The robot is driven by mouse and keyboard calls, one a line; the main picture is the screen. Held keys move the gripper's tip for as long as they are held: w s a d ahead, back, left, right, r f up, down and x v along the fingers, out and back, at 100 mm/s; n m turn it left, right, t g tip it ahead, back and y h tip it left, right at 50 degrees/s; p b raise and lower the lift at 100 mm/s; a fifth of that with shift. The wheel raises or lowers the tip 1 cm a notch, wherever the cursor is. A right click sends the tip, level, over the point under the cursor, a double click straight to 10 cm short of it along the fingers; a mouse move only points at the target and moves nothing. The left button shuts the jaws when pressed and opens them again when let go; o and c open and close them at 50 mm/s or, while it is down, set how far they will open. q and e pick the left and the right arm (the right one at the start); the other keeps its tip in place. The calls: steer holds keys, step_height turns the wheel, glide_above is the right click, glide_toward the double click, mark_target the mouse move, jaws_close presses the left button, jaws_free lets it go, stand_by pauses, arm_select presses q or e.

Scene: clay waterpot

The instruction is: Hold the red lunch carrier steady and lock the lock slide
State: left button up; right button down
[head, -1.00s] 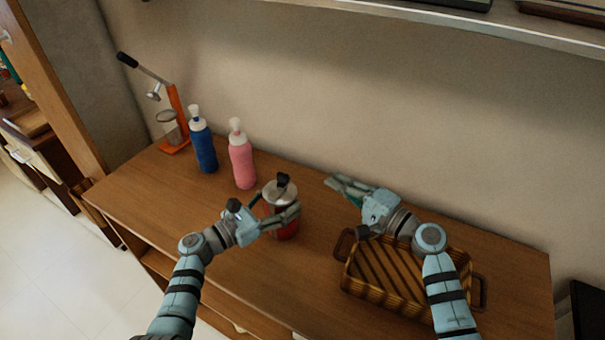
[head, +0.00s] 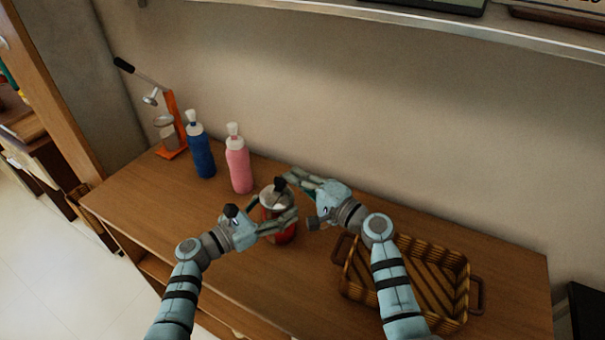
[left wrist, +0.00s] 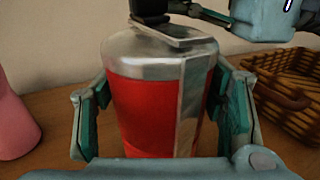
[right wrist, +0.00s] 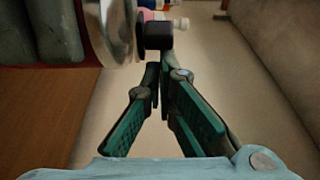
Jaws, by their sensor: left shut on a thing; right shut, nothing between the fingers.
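The red lunch carrier (head: 284,237) stands upright on the wooden table, with a silver top and a black part on it. In the left wrist view its red body (left wrist: 145,112) sits between the fingers of my left gripper (head: 276,219), which is shut around it. The lock slide cannot be told apart surely; a black block (left wrist: 150,10) shows at the top of the carrier, and also in the right wrist view (right wrist: 159,36). My right gripper (head: 288,176) is shut and empty, its fingertips close to that black block; whether they touch it I cannot tell.
A pink bottle (head: 240,168) and a blue bottle (head: 201,155) stand left of the carrier. An orange press (head: 172,128) is at the far left. A woven basket (head: 440,270) sits right, under my right arm. The wall is close behind.

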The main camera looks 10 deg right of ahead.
steer(key=shift+s+a, duration=0.55)
steer(key=shift+s, duration=0.35)
steer(key=shift+s+a, duration=0.5)
steer(key=shift+s, duration=0.4)
steer(key=w+d, duration=0.3)
glide_toward(282, 185)
steer(key=d, duration=0.1)
steer(key=w+d, duration=0.1)
steer(key=d, duration=0.1)
steer(key=shift+w+d, duration=0.2)
steer(key=shift+w, duration=0.15)
arm_select(q)
steer(key=o, duration=1.8)
arm_select(e)
steer(key=shift+w, duration=0.1)
